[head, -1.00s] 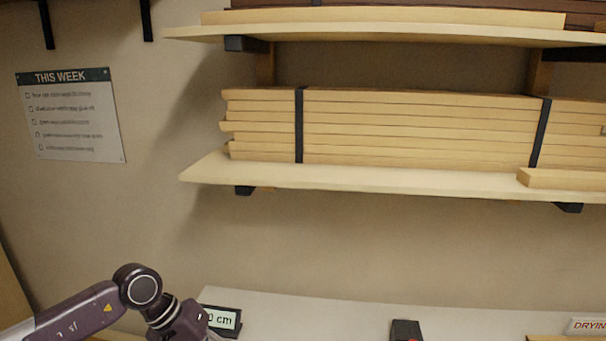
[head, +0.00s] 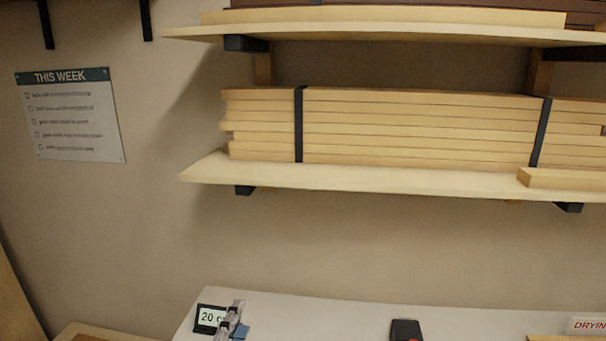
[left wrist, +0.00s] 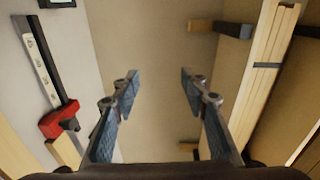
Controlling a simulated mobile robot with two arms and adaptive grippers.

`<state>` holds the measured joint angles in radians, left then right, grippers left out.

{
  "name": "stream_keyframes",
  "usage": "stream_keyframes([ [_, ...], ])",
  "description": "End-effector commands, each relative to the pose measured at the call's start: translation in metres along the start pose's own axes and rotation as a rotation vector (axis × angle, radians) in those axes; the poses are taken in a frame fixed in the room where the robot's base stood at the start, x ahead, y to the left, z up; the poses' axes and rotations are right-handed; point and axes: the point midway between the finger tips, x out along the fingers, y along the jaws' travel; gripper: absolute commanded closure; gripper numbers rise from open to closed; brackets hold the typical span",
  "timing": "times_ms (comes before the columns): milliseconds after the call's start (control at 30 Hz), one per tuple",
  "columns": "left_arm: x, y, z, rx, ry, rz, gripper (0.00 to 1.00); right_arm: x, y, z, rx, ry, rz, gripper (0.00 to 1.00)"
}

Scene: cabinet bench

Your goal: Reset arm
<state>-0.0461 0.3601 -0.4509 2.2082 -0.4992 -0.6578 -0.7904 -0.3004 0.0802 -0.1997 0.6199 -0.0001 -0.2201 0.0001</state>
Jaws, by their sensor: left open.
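My left gripper (left wrist: 158,90) is open and empty in the left wrist view, its two fingers spread wide with bare wall between them. In the head view a small part of the same gripper (head: 232,322) shows at the bottom, in front of the bench top and partly over a small sign reading "20 c". The rest of my left arm is out of the head view. My right gripper is in neither view.
A white bench top (head: 300,312) runs along the bottom, with a black object (head: 405,329) on it. A shelf (head: 380,182) with strapped boards (head: 400,125) hangs above. A red and black clamp (left wrist: 58,122) lies left in the wrist view.

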Motion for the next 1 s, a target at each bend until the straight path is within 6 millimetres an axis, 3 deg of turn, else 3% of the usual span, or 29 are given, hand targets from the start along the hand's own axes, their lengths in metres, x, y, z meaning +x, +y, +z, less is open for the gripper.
stream_keyframes([
  [33, -0.016, 0.032, 0.016, -0.165, -0.071, 0.107, 0.59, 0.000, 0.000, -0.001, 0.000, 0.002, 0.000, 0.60],
  [100, -0.042, 0.076, 0.036, -0.386, -0.182, 0.250, 0.59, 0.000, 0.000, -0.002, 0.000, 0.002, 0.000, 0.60],
  [200, -0.088, 0.132, 0.052, -0.660, -0.345, 0.429, 0.59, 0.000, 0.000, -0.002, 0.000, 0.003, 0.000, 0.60],
  [300, -0.135, 0.174, 0.057, -0.866, -0.496, 0.569, 0.59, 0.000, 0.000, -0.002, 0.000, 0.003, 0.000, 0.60],
  [500, -0.217, 0.224, 0.052, -1.140, -0.752, 0.767, 0.59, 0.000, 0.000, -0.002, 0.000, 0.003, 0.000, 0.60],
  [667, -0.276, 0.245, 0.042, -1.292, -0.937, 0.886, 0.59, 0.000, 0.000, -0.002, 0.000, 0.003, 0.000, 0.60],
  [700, -0.284, 0.254, 0.040, -1.313, -0.971, 0.906, 0.59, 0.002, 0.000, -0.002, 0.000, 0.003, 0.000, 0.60],
  [1000, -0.260, 0.359, 0.044, -1.287, -0.980, 0.931, 0.59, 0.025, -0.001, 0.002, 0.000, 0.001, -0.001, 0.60],
])
